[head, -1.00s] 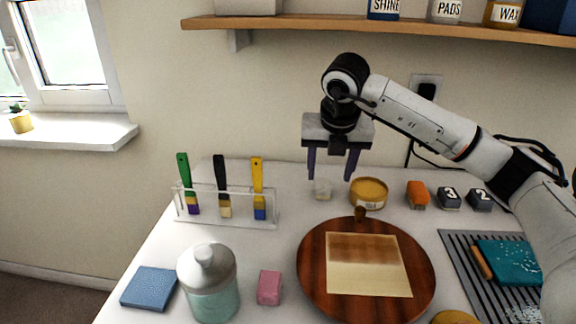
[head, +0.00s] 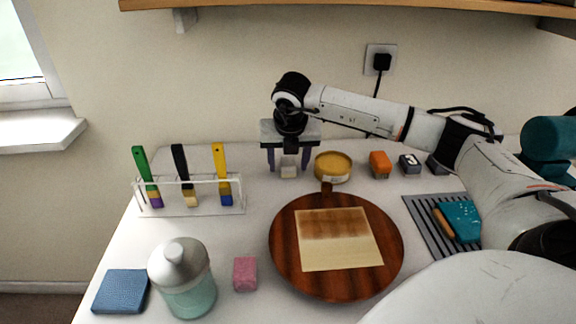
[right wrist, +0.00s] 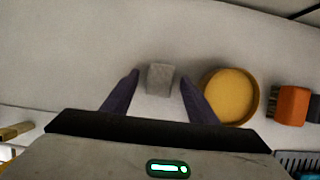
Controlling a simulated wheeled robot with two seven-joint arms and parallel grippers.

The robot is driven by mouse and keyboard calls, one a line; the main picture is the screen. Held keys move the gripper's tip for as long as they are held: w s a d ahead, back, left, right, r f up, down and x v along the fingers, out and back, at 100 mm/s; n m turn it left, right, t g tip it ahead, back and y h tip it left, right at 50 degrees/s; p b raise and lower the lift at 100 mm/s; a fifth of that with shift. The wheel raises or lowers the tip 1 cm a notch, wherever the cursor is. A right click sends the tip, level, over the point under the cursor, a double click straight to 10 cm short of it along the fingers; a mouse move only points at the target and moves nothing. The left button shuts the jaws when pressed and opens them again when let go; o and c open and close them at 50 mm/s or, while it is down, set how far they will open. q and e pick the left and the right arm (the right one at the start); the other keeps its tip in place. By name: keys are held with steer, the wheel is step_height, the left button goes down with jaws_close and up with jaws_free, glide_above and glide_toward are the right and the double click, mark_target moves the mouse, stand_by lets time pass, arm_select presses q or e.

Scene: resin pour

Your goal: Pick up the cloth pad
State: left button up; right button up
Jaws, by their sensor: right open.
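A small off-white block, which looks like the cloth pad (head: 289,172), sits on the white table near the wall. It also shows in the right wrist view (right wrist: 160,79), where it looks grey. My right gripper (head: 288,166) is open over it, with its fingers pointing down. In the right wrist view my right gripper (right wrist: 159,76) has one finger on either side of the pad, with a gap on both sides. The pad's upper part is partly covered by the gripper in the head view. My left gripper is not in view.
A yellow round tin (head: 333,168) stands close to the right of the pad, then an orange brush (head: 379,164). A brush rack (head: 190,212) stands to the left. A round wooden board (head: 290,270) lies in front. The wall is close behind.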

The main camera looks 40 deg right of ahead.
mark_target(288, 163)
steer(key=c, duration=1.2)
step_height(288, 163, up, 10)
steer(key=shift+b, duration=0.35)
steer(key=shift+c, duration=0.2)
steer(key=shift+o, duration=1.1)
